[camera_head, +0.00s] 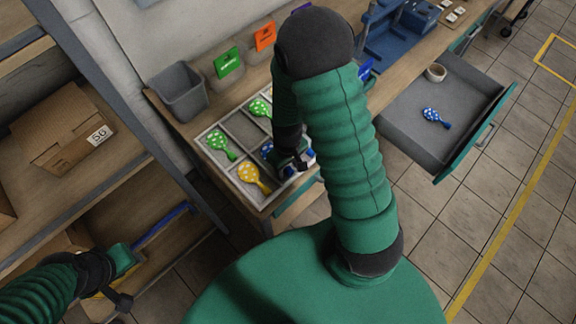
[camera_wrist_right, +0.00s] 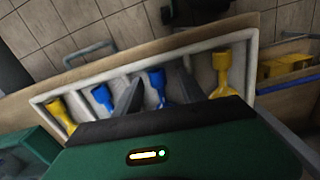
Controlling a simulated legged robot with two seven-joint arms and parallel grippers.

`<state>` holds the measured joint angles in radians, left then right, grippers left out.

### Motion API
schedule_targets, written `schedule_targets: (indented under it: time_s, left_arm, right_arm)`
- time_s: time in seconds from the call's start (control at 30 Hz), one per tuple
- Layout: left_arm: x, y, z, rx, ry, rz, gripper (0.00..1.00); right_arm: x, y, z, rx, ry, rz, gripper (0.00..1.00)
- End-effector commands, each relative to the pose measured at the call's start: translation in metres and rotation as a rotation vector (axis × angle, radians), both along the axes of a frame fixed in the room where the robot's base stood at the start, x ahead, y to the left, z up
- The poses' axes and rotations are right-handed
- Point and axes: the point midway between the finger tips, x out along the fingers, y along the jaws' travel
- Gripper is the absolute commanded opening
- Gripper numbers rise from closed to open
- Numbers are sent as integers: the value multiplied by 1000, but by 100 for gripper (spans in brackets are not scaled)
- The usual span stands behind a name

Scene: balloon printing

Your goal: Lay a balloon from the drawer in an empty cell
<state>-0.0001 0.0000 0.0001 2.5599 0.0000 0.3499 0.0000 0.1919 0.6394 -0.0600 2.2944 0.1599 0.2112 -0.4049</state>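The divided tray (camera_head: 222,125) on the bench holds green balloons (camera_head: 218,143), a yellow balloon (camera_head: 251,176) and a blue balloon (camera_head: 267,150), with white dots. Some cells look empty; others are hidden by my right arm. My right gripper (camera_head: 296,166) is low over the tray's right side. The right wrist view shows its fingers (camera_wrist_right: 158,92) apart, with a blue balloon (camera_wrist_right: 157,84) lying between them. Another blue balloon (camera_wrist_right: 102,97) and yellow balloons (camera_wrist_right: 222,75) lie either side. The open drawer (camera_head: 402,125) holds a blue balloon (camera_head: 435,117). My left gripper (camera_head: 122,285) is at lower left, its fingers unclear.
A blue machine (camera_head: 385,35) is at the back. A cardboard box (camera_head: 62,130) is on the left shelf.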

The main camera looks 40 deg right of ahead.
Motion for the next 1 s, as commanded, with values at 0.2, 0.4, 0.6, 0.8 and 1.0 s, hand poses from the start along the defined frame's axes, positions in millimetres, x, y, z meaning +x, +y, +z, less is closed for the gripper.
schedule_targets:
  time_s: [0.2, 0.4, 0.6, 0.8, 1.0]
  left_arm:
    - [0, 0, 0, 0, 0, 0, 36]
    - [0, 0, 0, 0, 0, 0, 36]
    - [0, 0, 0, 0, 0, 0, 36]
    - [0, 0, 18, 0, 0, 0, 36]
    - [0, 0, 41, 0, 0, 0, 36]
  right_arm:
    - [0, 0, 0, 1, 0, 0, 48]
    - [0, 0, 0, 1, 1, 0, 48]
    - [0, 0, 0, 1, 1, 0, 48]
    - [0, 0, 19, 1, 0, 0, 48]
    - [0, 0, 44, 1, 0, 0, 48]
